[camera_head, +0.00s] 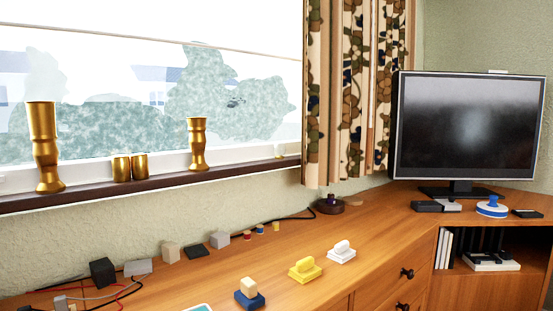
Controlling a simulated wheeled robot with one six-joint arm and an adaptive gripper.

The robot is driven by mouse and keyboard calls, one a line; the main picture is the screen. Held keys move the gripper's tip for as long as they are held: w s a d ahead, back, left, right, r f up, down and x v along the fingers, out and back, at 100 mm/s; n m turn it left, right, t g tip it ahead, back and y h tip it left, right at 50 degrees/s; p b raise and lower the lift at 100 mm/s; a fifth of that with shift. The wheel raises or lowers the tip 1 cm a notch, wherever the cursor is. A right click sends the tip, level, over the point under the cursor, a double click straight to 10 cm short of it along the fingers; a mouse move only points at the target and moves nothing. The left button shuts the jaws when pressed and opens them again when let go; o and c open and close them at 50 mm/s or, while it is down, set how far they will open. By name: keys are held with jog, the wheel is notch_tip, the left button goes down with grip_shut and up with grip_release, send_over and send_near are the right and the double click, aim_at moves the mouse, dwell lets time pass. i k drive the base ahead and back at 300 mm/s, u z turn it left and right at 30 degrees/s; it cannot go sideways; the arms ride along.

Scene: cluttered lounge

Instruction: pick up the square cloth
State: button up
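I cannot make out a square cloth for certain. A flat pale thing with a teal edge (197,307) is cut off by the bottom of the head view, on the wooden cabinet top (215,283). I cannot tell whether it is the cloth. My gripper is not in view.
Along the cabinet front stand a blue piece with a tan block (249,293), a yellow piece (305,270) and a white piece (342,252). Small blocks and cables line the wall. A monitor (467,128) stands at right. Gold vases (44,146) stand on the sill.

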aim_at(341, 253)
jog(key=u, duration=0.5)
jog(key=k, duration=0.6)
jog(key=u, duration=0.5)
jog(key=i, duration=0.5)
jog(key=z, duration=0.85)
jog(key=i, duration=0.6)
jog(key=z, duration=0.65)
